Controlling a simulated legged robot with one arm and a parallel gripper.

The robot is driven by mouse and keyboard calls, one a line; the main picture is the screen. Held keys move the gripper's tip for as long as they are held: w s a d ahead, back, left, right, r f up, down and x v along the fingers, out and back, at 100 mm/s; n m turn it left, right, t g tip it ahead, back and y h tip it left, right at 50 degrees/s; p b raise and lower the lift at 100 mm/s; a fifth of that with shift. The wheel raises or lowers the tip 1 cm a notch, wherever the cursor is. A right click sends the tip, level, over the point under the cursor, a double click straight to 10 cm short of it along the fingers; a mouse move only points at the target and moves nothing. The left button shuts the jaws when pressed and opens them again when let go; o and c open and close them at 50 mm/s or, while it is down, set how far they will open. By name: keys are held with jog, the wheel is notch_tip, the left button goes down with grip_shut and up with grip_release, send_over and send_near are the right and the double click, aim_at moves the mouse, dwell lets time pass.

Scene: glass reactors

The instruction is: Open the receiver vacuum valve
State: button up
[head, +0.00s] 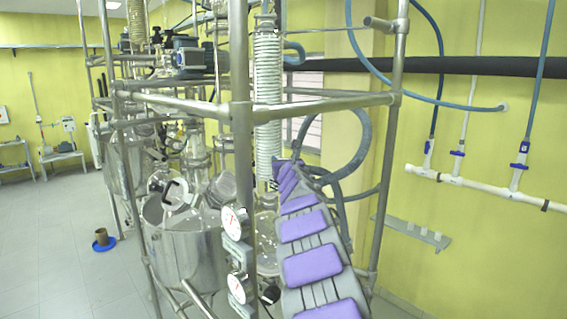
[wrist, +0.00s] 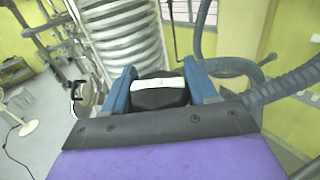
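My gripper shows clearly in the wrist view, with two blue fingers (wrist: 160,68) standing apart. A black knob-like part (wrist: 158,98) with a white bar (wrist: 158,86) across it sits between them. I cannot tell whether it is the receiver vacuum valve's handle, or whether the fingers press on it or only stand beside it. In the head view my purple-padded arm reaches up and away to the glass column with the coil (head: 267,90). My gripper's end and the valve are too small and crowded there to make out.
Metal frame posts (head: 240,150) and rails surround the reactors. A steel vessel (head: 185,250) and round gauges (head: 235,222) stand left of my arm. Thick grey hoses (head: 350,160) hang right of the coil. Open floor (head: 60,240) lies at the left.

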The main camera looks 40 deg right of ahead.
jog(key=shift+d, duration=0.1)
jog(key=shift+c, duration=0.7)
jog(key=shift+f, duration=0.15)
jog(key=c, duration=0.3)
jog(key=shift+c, duration=0.2)
jog(key=shift+f, duration=0.2)
jog(key=o, duration=0.9)
jog(key=shift+r, duration=0.1)
jog(key=shift+o, duration=0.3)
jog(key=shift+r, duration=0.1)
